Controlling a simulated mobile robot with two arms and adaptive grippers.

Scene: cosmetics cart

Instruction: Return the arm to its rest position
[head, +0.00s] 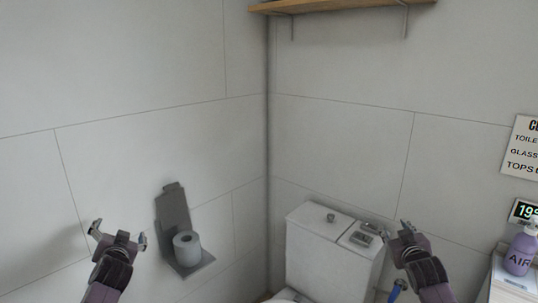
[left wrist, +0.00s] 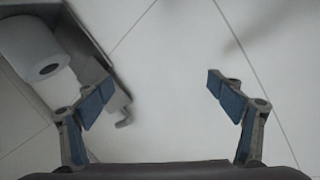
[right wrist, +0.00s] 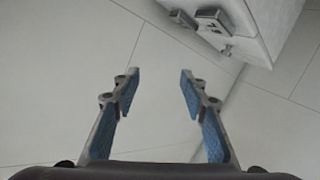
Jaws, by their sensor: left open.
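My left gripper (head: 118,234) is raised at the lower left of the head view, in front of the wall. In the left wrist view its fingers (left wrist: 160,88) are spread wide with nothing between them. My right gripper (head: 389,231) is at the lower right of the head view, in front of the toilet tank's right side. In the right wrist view its fingers (right wrist: 159,77) are apart and empty, with a narrower gap than the left ones.
A paper roll (head: 187,250) on a grey wall holder (head: 173,208) is right of my left gripper. A white toilet tank (head: 316,258) stands in the corner. A purple spray bottle (head: 521,248) stands at far right. A wooden shelf (head: 340,5) is high up.

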